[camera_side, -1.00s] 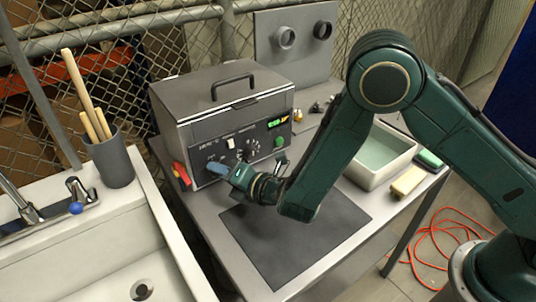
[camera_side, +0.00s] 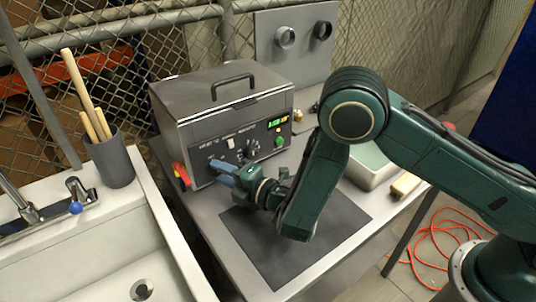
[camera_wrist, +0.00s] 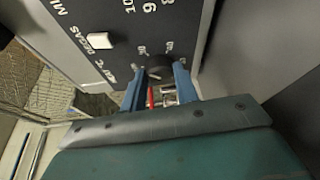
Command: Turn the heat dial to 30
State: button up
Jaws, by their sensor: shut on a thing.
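The heat dial (camera_wrist: 158,62) is a dark round knob on the tank's black front panel in the wrist view, with a "°C" label beside it. My gripper (camera_wrist: 160,75) has its two blue fingers on either side of the dial, shut on it. In the side view my gripper (camera_side: 224,171) is at the lower left of the panel and hides the dial. I cannot read which mark the dial points at.
A white rocker switch (camera_wrist: 100,41) and another scale of numbers are close to the dial. A dark mat (camera_side: 260,240) lies in front. A sink and a grey cup (camera_side: 112,160) of wooden sticks are at left.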

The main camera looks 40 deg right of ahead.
jog(key=shift+m, duration=0.6)
dwell(0.3)
jog(key=o, duration=1)
jog(key=shift+r, duration=0.2)
